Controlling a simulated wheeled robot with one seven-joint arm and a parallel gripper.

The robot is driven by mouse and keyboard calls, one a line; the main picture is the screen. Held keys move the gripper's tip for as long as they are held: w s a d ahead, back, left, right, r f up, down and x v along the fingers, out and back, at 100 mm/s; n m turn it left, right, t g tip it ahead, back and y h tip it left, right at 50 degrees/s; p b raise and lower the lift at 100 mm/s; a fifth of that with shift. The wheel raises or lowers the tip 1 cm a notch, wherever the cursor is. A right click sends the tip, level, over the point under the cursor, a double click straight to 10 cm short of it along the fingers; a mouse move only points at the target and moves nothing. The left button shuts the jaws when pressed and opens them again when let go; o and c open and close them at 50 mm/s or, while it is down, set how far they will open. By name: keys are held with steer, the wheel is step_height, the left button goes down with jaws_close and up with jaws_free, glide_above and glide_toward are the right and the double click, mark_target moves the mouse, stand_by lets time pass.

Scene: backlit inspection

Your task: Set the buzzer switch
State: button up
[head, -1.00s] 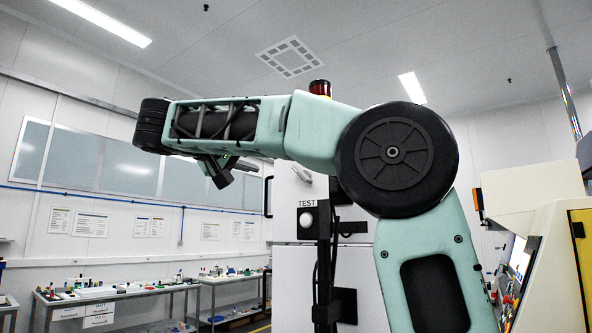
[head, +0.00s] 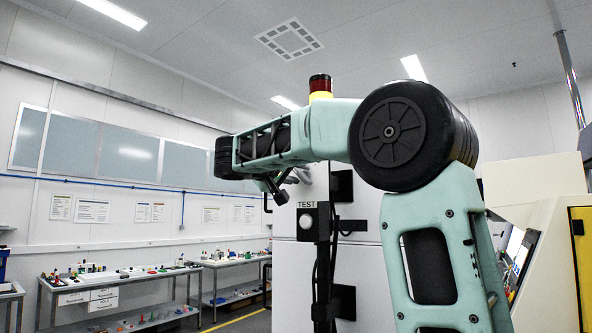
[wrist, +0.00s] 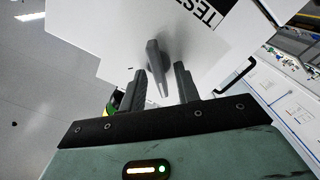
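My gripper (wrist: 161,74) is open, with one finger on each side of the lever. The lever's free end reaches between the fingers, with a visible gap on both sides. In the head view my gripper (head: 278,190) is small and dark at the end of my arm, left of the TEST label (head: 307,205). My arm partly hides the panel there, and contact cannot be seen.
A white round button (head: 307,222) sits below the TEST label, beside dark cables and brackets. A red and yellow signal lamp (head: 320,86) stands above. Workbenches with small parts (head: 110,278) line the left wall. A beige and yellow machine (head: 555,225) is at right.

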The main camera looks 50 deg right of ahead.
jaws_close()
